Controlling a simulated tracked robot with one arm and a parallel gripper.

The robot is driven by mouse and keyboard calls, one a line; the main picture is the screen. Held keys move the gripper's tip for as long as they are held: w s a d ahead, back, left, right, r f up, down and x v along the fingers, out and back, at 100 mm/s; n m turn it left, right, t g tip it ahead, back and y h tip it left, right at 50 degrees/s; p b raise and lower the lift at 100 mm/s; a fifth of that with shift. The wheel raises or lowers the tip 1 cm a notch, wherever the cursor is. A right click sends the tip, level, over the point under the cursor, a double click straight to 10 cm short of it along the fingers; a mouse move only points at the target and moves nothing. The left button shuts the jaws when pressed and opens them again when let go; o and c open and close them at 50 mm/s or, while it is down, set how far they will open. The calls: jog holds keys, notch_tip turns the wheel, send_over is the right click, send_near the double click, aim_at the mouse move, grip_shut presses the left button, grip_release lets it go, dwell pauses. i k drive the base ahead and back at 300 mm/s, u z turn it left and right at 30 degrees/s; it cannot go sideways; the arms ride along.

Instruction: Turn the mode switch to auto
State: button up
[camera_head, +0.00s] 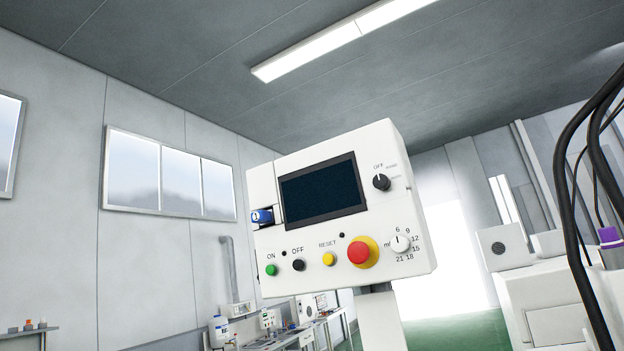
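The mode switch (381,183) is a small black rotary knob at the upper right of the white control box (408,240). Its white mark points up, toward the label OFF. Two fainter labels stand to its right, too small to read surely. The box also carries a dark blank screen (322,191), a red stop button (359,253) on a yellow collar and a white numbered dial (400,244). My gripper does not show in this view, so its state is hidden.
Green (271,270), black (299,265) and yellow (329,259) buttons line the box's lower edge. A blue item (262,216) sits at its left side. Black cables (566,190) hang at the right, near white equipment (550,290). A bench (320,318) stands behind.

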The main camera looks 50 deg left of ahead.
aim_at(381, 182)
jog(key=z, duration=0.05)
jog(key=k, duration=1.15)
jog(key=u, duration=0.2)
jog(key=i, duration=1.65)
